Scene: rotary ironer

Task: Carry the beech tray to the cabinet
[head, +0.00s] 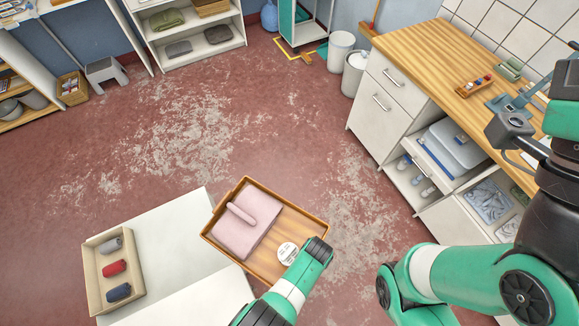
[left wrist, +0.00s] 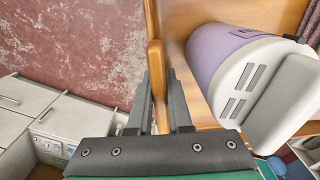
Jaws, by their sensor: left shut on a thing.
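The beech tray (head: 318,222) is in the lower middle of the head view, partly over the corner of a white surface and partly over the floor. I cannot tell whether it touches that surface. On it lie a folded pink cloth (head: 240,232) with a small roll on top and a white round-topped item (head: 288,252). My left gripper (head: 318,246) is shut on the tray's near right rim. In the left wrist view the tray's wall (left wrist: 155,70) stands between the fingers, with a lilac and white container (left wrist: 215,55) beside it. My right gripper's fingers are not visible.
A white surface (head: 170,236) at lower left bears a box (head: 92,268) of rolled cloths. A wooden-topped white cabinet (head: 395,130) with drawers and open shelves stands at right. White bins (head: 340,50), a stool (head: 107,72) and shelves line the back. The middle floor is clear.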

